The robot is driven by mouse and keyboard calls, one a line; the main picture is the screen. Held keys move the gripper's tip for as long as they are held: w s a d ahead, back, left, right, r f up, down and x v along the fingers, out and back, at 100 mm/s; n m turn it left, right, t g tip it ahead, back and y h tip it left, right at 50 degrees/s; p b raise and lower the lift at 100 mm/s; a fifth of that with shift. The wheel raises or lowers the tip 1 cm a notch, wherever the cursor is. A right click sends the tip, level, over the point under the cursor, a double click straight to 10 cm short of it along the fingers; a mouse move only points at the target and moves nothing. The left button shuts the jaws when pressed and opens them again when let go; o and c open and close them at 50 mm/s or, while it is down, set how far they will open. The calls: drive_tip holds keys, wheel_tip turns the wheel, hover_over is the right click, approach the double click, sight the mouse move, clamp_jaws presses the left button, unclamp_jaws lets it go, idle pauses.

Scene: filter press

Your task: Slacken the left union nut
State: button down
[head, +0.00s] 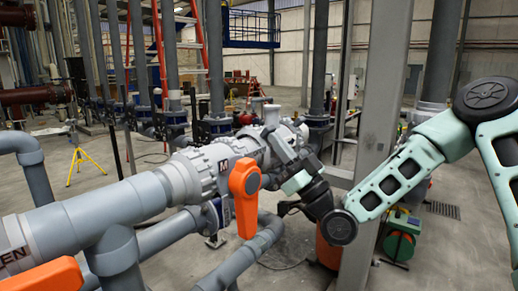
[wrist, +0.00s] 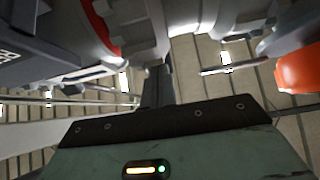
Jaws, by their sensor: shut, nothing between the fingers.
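The left union nut (head: 200,172) is a grey ribbed collar on the thick grey pipe line, left of the valve body marked M (head: 226,165). An orange handle (head: 245,196) hangs in front of that body. My gripper (head: 272,142) is at the right part of the fitting, to the right of the nut and apart from it. In the wrist view my shut fingers (wrist: 157,88) show as one narrow dark piece, with nothing held. Large grey fittings (wrist: 140,25) with a red ring fill the top of that view. I cannot tell whether the fingers touch them.
A second orange handle (head: 45,277) is at the lower left. A grey lower pipe (head: 243,258) runs under the fitting. A grey steel post (head: 378,125) stands close behind my arm. A yellow tripod (head: 82,160) stands on the floor behind the pipe.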

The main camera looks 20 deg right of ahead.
wheel_tip(320, 180, up, 2)
drive_tip(key=shift+w+a, duration=0.1)
drive_tip(key=shift+a, duration=0.05)
drive_tip(key=s+d+f+b, duration=0.2)
drive_tip(key=s+f+b, duration=0.1)
drive_tip(key=f+b, duration=0.3)
drive_tip(key=shift+s+d+f+b, duration=0.3)
drive_tip(key=shift+s+f+b, duration=0.05)
drive_tip(key=shift+f, duration=0.5)
